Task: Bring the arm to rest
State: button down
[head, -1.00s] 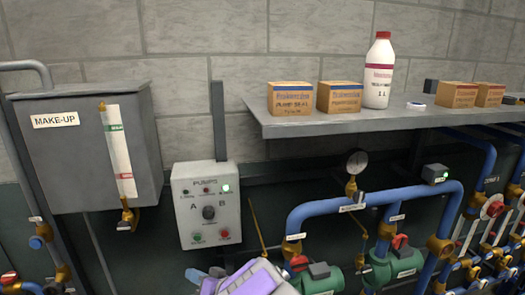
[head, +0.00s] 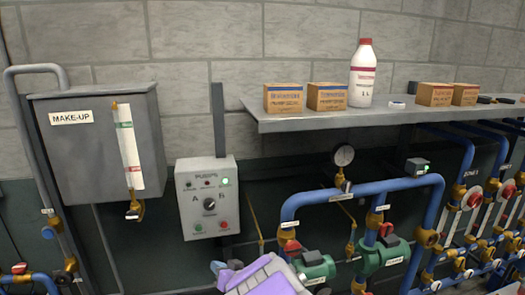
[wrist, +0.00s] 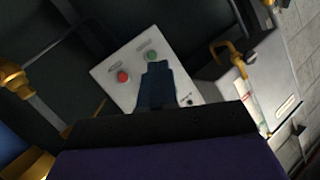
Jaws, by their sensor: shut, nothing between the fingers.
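My arm shows as a purple and grey link at the bottom middle of the head view. My gripper (wrist: 156,85) shows in the wrist view as dark blue fingers closed together, with nothing held. In that view the fingers overlap the pump control box (wrist: 128,92), hiding part of its face; I cannot tell the gap between them. The box (head: 208,199) hangs on the wall in the head view, with a green light lit at its upper right, a black A/B knob, and green and red buttons below.
A grey make-up tank (head: 98,148) with a sight gauge is at left. A shelf (head: 390,116) holds cardboard boxes (head: 327,97) and a white bottle (head: 362,76) with a red cap. Blue pipes (head: 350,192), green pumps (head: 384,256) and a pressure gauge (head: 343,155) fill the lower right.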

jog(key=w+d+r+m+t+h, duration=0.1)
jog(key=d+r+h, duration=0.15)
jog(key=d, duration=0.45)
jog(key=d+r+m+h, duration=0.1)
jog(key=d+h, duration=0.3)
jog(key=d, duration=0.2)
jog(key=s+d+r+m+g+h, duration=0.1)
jog(key=s+d+g+h, duration=0.15)
jog(key=s+d, duration=0.35)
jog(key=s+d+r+m+g+h, duration=0.1)
jog(key=s+d+m+h, duration=0.2)
jog(key=d, duration=0.6)
jog(key=s+n+g+y, duration=0.2)
jog(key=s+g, duration=0.8)
jog(key=s, duration=2.6)
jog(key=shift+s+a+r+n+b, duration=0.2)
jog(key=shift+a+r+n+b, duration=0.1)
jog(key=shift+a+r+b, duration=0.1)
